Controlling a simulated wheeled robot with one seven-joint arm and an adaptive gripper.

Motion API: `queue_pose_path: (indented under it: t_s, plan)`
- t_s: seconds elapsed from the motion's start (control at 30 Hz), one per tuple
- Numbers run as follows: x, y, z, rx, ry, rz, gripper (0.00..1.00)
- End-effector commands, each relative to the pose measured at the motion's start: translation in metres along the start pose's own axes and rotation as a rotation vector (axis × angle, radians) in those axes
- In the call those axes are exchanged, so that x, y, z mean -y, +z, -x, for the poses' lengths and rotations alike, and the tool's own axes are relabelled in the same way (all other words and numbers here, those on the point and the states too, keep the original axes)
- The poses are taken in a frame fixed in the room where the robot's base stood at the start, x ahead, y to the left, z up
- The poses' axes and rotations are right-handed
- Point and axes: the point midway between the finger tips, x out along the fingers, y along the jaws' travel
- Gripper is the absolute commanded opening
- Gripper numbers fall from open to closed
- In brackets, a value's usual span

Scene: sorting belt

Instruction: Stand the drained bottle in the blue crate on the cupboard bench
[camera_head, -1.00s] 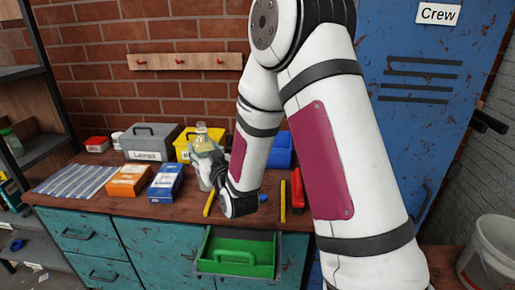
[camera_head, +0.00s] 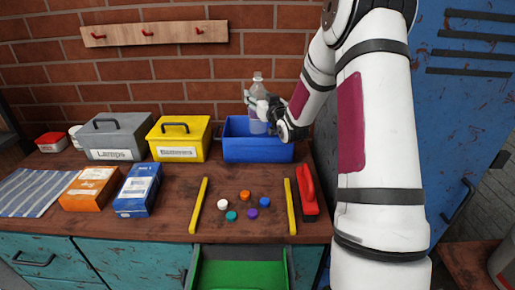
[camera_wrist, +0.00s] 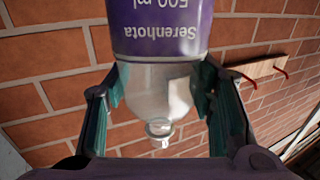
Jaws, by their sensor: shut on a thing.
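The clear plastic bottle (camera_head: 258,88) is upright in the head view, at the blue crate (camera_head: 258,152) at the back of the bench. Its lower part overlaps the crate's opening; I cannot tell whether its base touches the crate floor. My gripper (camera_head: 262,106) is shut around the bottle from the right side. In the wrist view the bottle (camera_wrist: 160,88) sits between both fingers (camera_wrist: 160,95). Its purple label reads upside down there, and its neck points to the bottom of the picture.
A yellow box (camera_head: 180,139) and a grey "Lamps" box (camera_head: 118,138) stand left of the crate. Several coloured caps (camera_head: 245,195) lie between two yellow bars (camera_head: 198,206). A red-handled tool (camera_head: 307,190) lies at right. The green drawer tray (camera_head: 240,273) is in front.

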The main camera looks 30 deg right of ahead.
Motion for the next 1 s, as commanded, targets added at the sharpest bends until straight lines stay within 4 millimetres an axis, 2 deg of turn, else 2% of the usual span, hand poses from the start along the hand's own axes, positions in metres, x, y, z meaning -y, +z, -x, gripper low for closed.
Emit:
queue_pose_path:
  t_s: [0.3,0.53,0.73,1.0]
  plan:
    - [-0.003,0.053,0.000,0.003,0.002,-0.001,0.00]
    - [-0.003,0.069,-0.001,0.001,0.002,0.000,0.00]
    - [-0.003,0.096,-0.001,0.003,0.001,-0.001,0.00]
    - [-0.003,0.098,0.000,0.000,0.001,0.001,0.00]
